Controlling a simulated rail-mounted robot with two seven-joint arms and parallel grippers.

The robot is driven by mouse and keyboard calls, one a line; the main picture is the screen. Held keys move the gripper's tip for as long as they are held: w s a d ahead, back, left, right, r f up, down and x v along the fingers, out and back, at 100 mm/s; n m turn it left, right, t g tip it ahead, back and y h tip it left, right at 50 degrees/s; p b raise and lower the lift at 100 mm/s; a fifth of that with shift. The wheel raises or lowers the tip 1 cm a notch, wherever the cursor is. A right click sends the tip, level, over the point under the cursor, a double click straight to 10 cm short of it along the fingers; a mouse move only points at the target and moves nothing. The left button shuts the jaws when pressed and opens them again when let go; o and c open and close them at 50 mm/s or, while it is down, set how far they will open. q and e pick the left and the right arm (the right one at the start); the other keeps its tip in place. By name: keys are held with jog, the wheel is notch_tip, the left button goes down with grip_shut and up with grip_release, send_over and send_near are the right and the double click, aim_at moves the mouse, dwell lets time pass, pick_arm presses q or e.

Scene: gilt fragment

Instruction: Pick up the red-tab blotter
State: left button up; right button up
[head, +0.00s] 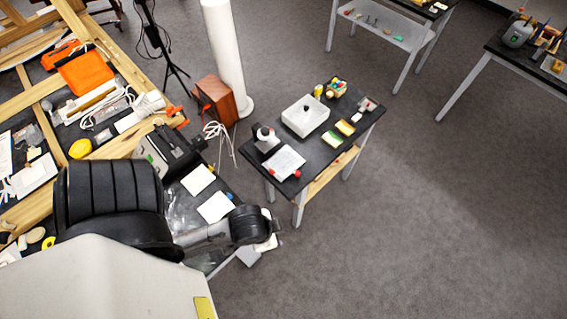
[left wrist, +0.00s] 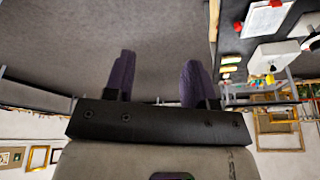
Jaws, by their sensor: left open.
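What looks like the red-tab blotter (head: 284,160) is a pale flat pad with a red spot at its lower right corner. It lies on the near left part of the small dark table (head: 336,140) in the head view. It appears to show at the top right of the left wrist view (left wrist: 268,18), with red at its edge. My left gripper (left wrist: 157,78) has two purple fingers spread apart with nothing between them. It is away from the pad. In the head view my left arm ends left of and below that table, and its fingers are hidden. My right gripper is not seen.
A white box (head: 305,115), a dark-topped bottle (head: 265,138) and yellow-green sponges (head: 345,128) share the table. A cluttered wooden-framed bench (head: 60,130) fills the left. A white column (head: 228,60) and wooden box (head: 217,100) stand behind.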

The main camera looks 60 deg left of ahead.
pick_arm(q)
jog(key=shift+c, duration=0.4)
jog(key=shift+c, duration=1.2)
